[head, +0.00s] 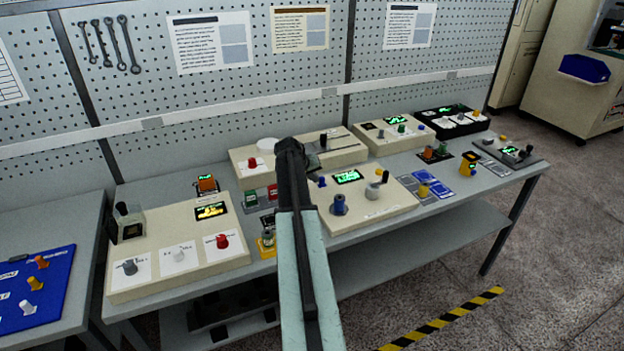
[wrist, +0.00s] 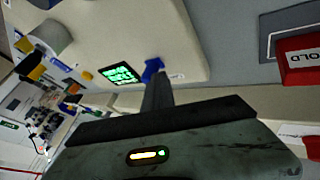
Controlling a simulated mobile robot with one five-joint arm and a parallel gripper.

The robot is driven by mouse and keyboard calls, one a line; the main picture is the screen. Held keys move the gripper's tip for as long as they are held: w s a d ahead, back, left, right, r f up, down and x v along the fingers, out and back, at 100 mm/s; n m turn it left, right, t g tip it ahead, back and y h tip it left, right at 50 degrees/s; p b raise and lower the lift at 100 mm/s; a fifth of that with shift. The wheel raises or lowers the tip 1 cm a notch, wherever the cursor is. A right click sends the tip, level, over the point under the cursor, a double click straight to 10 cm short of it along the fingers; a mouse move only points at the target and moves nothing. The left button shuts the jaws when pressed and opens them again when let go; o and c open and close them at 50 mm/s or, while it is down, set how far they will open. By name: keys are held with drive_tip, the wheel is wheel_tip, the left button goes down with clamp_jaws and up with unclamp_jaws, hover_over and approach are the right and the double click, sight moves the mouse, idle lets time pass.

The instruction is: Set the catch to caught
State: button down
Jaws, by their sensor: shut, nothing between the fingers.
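A cream winding panel (head: 390,206) in the middle of the bench carries a green-lit display (head: 348,177), a large blue knob (head: 338,205) and a crank. A small blue lever (head: 322,182) stands at its left back; it also shows in the wrist view (wrist: 152,70), beside the lit display (wrist: 119,74). No catch label is readable, so I cannot tell if this lever is the catch or how it is set. My gripper (wrist: 158,82) is shut and empty, its tips close to the blue lever. I cannot tell if they touch. The arm hides the gripper in the head view.
A cream panel (head: 160,262) with grey, white and red knobs stands to the left. Another cream box (head: 245,167) with a red knob is behind. A red block (wrist: 300,60) lettered "HOLD" is at right in the wrist view. Small fixtures crowd the bench; floor in front is open.

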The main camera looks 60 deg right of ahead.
drive_tip(key=shift+w+a, duration=0.1)
drive_tip(key=shift+a, duration=0.15)
drive_tip(key=w+a, duration=0.2)
drive_tip(key=shift+w+a, duration=0.2)
drive_tip(key=shift+a, duration=0.15)
drive_tip(key=p+v, duration=0.8)
drive_tip(key=v, duration=0.2)
